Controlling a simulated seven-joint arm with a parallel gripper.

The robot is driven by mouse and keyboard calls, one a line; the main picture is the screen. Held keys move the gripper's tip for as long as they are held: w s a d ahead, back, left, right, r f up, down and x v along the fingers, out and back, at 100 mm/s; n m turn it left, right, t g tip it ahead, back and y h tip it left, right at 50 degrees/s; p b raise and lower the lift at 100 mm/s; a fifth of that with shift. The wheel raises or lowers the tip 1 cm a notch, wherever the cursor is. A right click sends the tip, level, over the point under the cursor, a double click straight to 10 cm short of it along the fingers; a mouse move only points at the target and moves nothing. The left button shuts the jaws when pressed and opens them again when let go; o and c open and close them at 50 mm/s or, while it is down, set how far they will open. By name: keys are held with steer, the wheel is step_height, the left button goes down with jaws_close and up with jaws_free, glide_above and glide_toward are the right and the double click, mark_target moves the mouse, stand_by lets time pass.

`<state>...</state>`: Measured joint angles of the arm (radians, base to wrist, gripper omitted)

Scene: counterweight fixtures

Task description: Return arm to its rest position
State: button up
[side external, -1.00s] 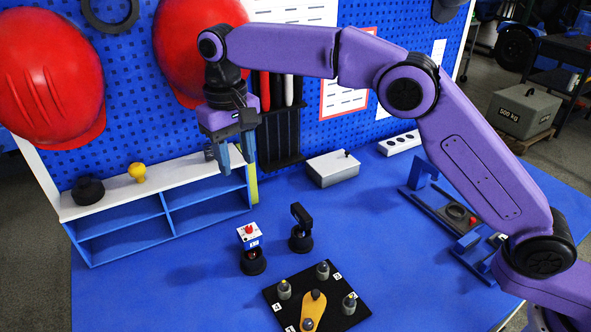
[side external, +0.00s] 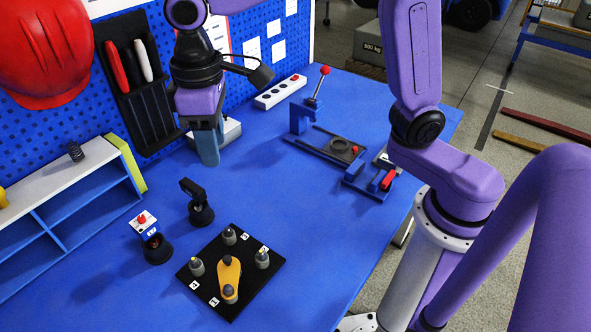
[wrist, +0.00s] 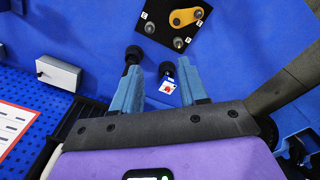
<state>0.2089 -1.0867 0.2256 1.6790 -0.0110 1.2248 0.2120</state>
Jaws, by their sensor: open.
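My gripper (side external: 207,150) hangs from my purple arm, pointing down over the blue table (side external: 300,230) near the pegboard. In the side view its blue fingers overlap and partly cover a grey box. In the wrist view my gripper (wrist: 160,76) shows two blue fingers well apart, with nothing held between them. The small red-button box (wrist: 169,86) appears between the fingers there, but lies beyond them, down on the table. My arm is bent, with its upper part rising above the frame.
A black plate (side external: 215,290) with several pegs and a yellow link lies at the front. The red-button stand (side external: 155,245) and black angled post (side external: 200,210) stand beside it. A lever fixture (side external: 335,150) is at right, a shelf (side external: 70,215) at left. Mid-table is clear.

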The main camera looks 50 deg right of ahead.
steer(key=s+d+f+n, duration=0.2)
steer(key=s+d+f, duration=0.1)
steer(key=s+d, duration=0.6)
steer(key=s+d+f+n, duration=0.3)
steer(key=s+d, duration=0.7)
steer(key=shift+s+f, duration=0.3)
steer(key=shift+s, duration=0.05)
